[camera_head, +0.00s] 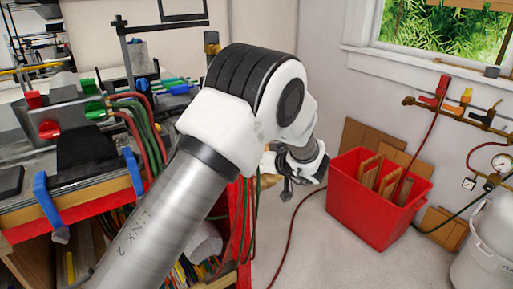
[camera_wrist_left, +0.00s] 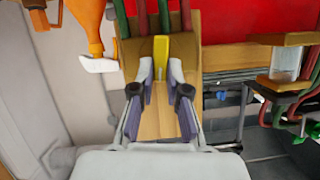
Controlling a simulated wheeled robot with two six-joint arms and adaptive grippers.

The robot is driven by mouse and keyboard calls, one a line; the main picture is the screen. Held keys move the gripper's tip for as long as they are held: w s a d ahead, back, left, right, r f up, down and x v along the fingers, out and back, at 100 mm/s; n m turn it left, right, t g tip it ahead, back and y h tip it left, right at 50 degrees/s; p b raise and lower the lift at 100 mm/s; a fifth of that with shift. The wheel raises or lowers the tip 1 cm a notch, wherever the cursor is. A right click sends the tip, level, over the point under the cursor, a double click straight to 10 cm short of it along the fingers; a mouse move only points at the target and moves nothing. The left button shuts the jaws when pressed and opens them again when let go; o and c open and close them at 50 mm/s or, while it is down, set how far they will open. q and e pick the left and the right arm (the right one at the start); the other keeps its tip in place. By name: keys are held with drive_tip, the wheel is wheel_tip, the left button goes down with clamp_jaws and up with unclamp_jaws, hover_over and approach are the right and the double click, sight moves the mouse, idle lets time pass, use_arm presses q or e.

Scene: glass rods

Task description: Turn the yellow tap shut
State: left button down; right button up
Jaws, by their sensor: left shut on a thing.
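The yellow tap handle (camera_wrist_left: 160,50) shows in the left wrist view as an upright yellow piece between the fingertips of my left gripper (camera_wrist_left: 160,76). The two fingers are closed in on its sides. Its lower end and the tap body are not clear. In the head view my left arm reaches across the middle, and the gripper (camera_head: 287,187) is small and partly hidden beyond its wrist. I cannot make out the yellow tap there. My right gripper is in neither view.
Red and green hoses (camera_wrist_left: 145,18) run just beyond the fingertips. An orange fitting with a white end (camera_wrist_left: 86,38) is close on the left. In the head view, a red bin (camera_head: 372,222) stands right of the gripper, and a cluttered bench (camera_head: 85,198) is left.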

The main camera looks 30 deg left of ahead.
use_arm(q)
drive_tip(key=m+g+y+p, duration=0.1)
drive_tip(key=m+p, duration=0.1)
drive_tip(key=m, duration=0.2)
drive_tip(key=w+f+m+g+y+p, duration=0.1)
drive_tip(key=m+g+y+p, duration=0.1)
drive_tip(key=m, duration=0.2)
drive_tip(key=f+m+g+y+p, duration=0.1)
drive_tip(key=m+y+p, duration=0.1)
drive_tip(key=m, duration=0.2)
drive_tip(key=shift+w+d, duration=0.25)
drive_tip(key=shift+d, duration=0.05)
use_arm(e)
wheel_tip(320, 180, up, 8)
use_arm(q)
drive_tip(key=shift+m, duration=0.3)
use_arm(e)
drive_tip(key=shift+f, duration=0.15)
use_arm(q)
drive_tip(key=c, duration=1.2)
unclamp_jaws()
drive_tip(key=shift+o, duration=0.2)
